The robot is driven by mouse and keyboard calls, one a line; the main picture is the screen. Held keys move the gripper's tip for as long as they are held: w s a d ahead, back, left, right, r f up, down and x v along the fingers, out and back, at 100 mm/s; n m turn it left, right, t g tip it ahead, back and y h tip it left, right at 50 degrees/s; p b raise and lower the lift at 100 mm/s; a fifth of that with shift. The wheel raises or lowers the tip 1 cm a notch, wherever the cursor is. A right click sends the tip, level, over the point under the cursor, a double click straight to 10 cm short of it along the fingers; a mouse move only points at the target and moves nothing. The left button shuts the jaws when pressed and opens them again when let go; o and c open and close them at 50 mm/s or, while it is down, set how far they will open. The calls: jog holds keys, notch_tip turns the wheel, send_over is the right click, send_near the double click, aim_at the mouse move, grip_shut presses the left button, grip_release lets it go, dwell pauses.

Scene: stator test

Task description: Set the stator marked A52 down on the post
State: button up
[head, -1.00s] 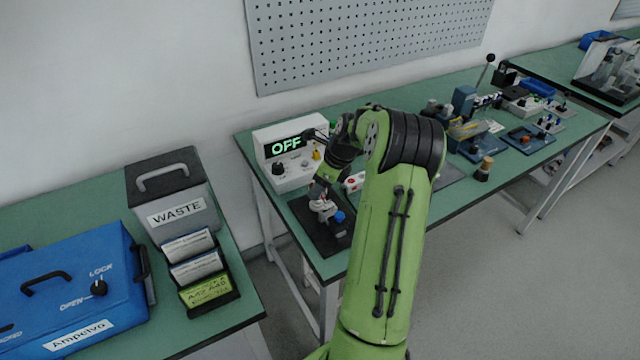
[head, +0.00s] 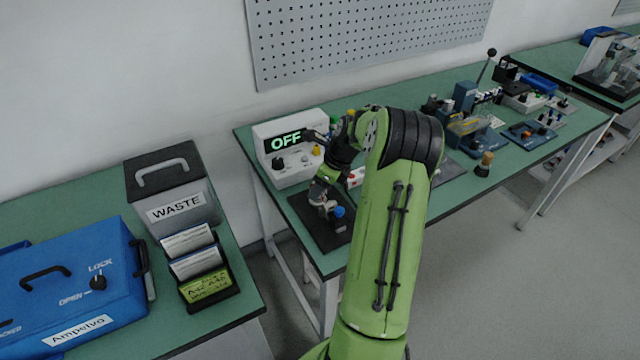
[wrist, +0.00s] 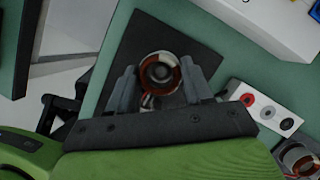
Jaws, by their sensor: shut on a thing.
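My gripper (wrist: 158,80) is shut on a stator (wrist: 150,58), a ring with copper-brown windings and pale segments, between its two grey fingers. No A52 marking is legible on it. A round grey-dark shape shows inside the ring's bore; it may be the post, but I cannot tell whether the ring is around it or above it. A black base plate (wrist: 134,43) lies beneath. In the head view my gripper (head: 320,195) is low over that plate (head: 309,224), and the stator is small and partly hidden by the wrist.
A blue knob (head: 338,212) stands on the plate beside the gripper. A white tester (head: 291,165) reading OFF stands behind. A socket panel (wrist: 262,105) and another wound part (wrist: 302,158) lie to the right in the wrist view. More devices (head: 470,125) stand farther right.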

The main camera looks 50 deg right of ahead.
jog(key=shift+f, duration=0.2)
jog(key=o, duration=1.2)
jog(key=shift+r, duration=0.1)
jog(key=p+v, duration=0.5)
jog(key=v, duration=1)
jog(key=shift+s+r, duration=0.15)
jog(key=shift+r, duration=0.1)
